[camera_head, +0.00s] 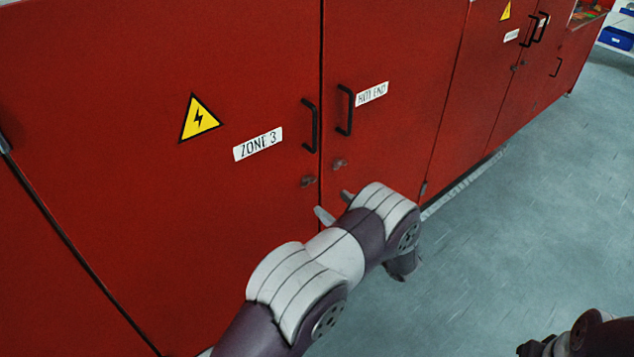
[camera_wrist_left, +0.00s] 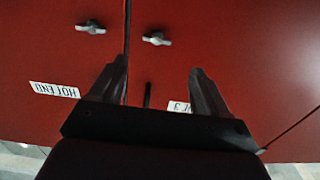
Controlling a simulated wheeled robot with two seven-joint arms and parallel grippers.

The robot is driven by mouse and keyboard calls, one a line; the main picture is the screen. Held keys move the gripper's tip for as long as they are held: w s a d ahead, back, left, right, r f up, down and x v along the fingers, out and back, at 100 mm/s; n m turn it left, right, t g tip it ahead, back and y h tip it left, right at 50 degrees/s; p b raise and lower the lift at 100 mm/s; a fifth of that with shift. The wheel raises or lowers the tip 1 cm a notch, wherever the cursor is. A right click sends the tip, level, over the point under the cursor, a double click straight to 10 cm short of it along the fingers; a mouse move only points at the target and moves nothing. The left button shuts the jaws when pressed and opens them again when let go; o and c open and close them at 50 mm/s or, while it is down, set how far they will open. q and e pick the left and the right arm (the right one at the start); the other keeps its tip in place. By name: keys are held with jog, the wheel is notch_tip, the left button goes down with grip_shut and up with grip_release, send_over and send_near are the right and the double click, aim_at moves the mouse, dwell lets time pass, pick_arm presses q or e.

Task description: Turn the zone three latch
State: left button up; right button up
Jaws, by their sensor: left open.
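The zone three latch (camera_head: 308,181) is a small grey turn knob on the red door labelled ZONE 3 (camera_head: 258,144), low near the door's right edge. In the left wrist view, which is upside down, this latch (camera_wrist_left: 157,39) lies crosswise beyond the fingertips, between their lines. My left gripper (camera_head: 334,204) is open and empty, with its fingers pointing at the doors just below the latch. Its two fingers also show in the wrist view (camera_wrist_left: 158,67), apart from the latch. My right arm (camera_head: 588,335) shows at the bottom right corner; its jaws cannot be made out.
A similar latch (camera_head: 338,163) is on the neighbouring HOT END door (camera_head: 372,94), close to the right. Black handles (camera_head: 310,126) and (camera_head: 345,110) stand out above the latches on either side of the seam. Grey floor (camera_head: 510,225) is clear at right.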

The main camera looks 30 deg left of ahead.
aim_at(311, 183)
pick_arm(q)
jog(key=x, duration=0.2)
jog(key=p+x, duration=0.1)
jog(key=x, duration=0.2)
jog(key=p+x, duration=0.1)
jog(key=x, duration=0.2)
jog(key=shift+w+d, duration=0.15)
jog(key=shift+w, duration=0.15)
jog(key=shift+a, duration=0.55)
jog(key=shift+w+d+f, duration=0.1)
jog(key=shift+w, duration=0.1)
jog(key=shift+c, duration=1.2)
jog(key=c, duration=0.8)
